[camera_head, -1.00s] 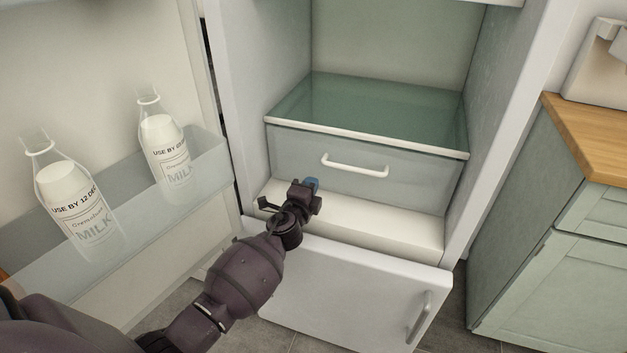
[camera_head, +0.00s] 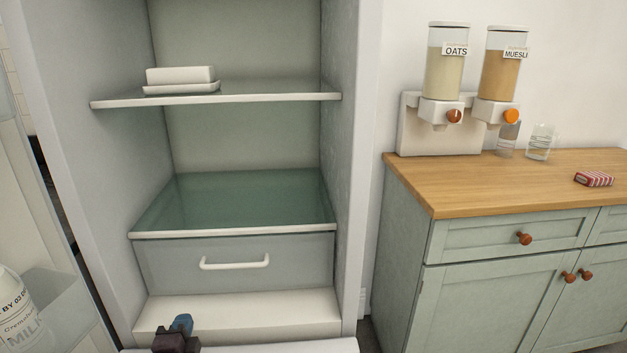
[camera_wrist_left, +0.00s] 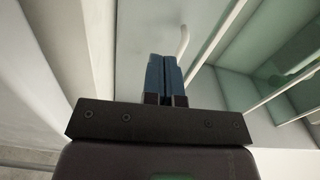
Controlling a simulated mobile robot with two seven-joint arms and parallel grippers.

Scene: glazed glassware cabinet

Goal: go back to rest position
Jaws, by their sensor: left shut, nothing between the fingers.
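My left gripper (camera_head: 180,325) shows at the bottom edge of the head view, in front of the pale ledge below the fridge drawer. In the left wrist view its two blue fingers (camera_wrist_left: 164,75) are together with nothing between them. The fridge drawer (camera_head: 235,265) is shut, and its white handle (camera_head: 235,262) lies beyond and above the gripper. The handle also shows past the fingertips in the left wrist view (camera_wrist_left: 183,40). My right gripper is in neither view.
The fridge stands open, with a white butter dish (camera_head: 181,80) on its shelf (camera_head: 270,97). A milk bottle (camera_head: 15,310) stands in the door rack at left. At right, a wooden counter (camera_head: 460,185) bears oats (camera_head: 445,75) and muesli (camera_head: 500,75) dispensers, glasses and a red-striped box (camera_head: 594,179).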

